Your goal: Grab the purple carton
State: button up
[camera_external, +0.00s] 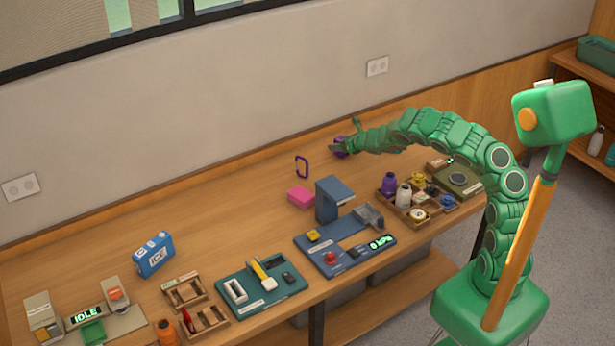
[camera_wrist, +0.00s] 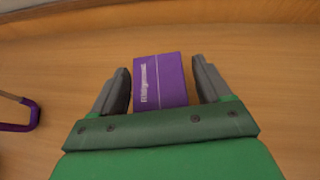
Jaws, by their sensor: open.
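The purple carton (camera_wrist: 160,80) lies on the wooden bench in the wrist view, with small white lettering along its left side. My gripper (camera_wrist: 162,84) is open, with one grey finger on each side of the carton. Narrow gaps show between the fingers and the carton. The carton's near end is hidden behind my gripper's green body. In the external view my arm reaches over the bench to the back, and the carton (camera_external: 341,146) shows only as a small purple patch at my gripper (camera_external: 338,148).
A purple carabiner-like loop (camera_external: 302,167) stands left of my gripper, and it also shows in the wrist view (camera_wrist: 20,127). A pink block (camera_external: 300,196) and a blue press-like device (camera_external: 328,200) are nearer the front. A tray of bottles (camera_external: 411,214) sits below my arm. The wall is close behind.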

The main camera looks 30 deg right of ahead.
jog(key=shift+w+f, duration=0.4)
jog(key=shift+w, duration=0.1)
jog(key=shift+a, duration=0.1)
jog(key=c, duration=1.1)
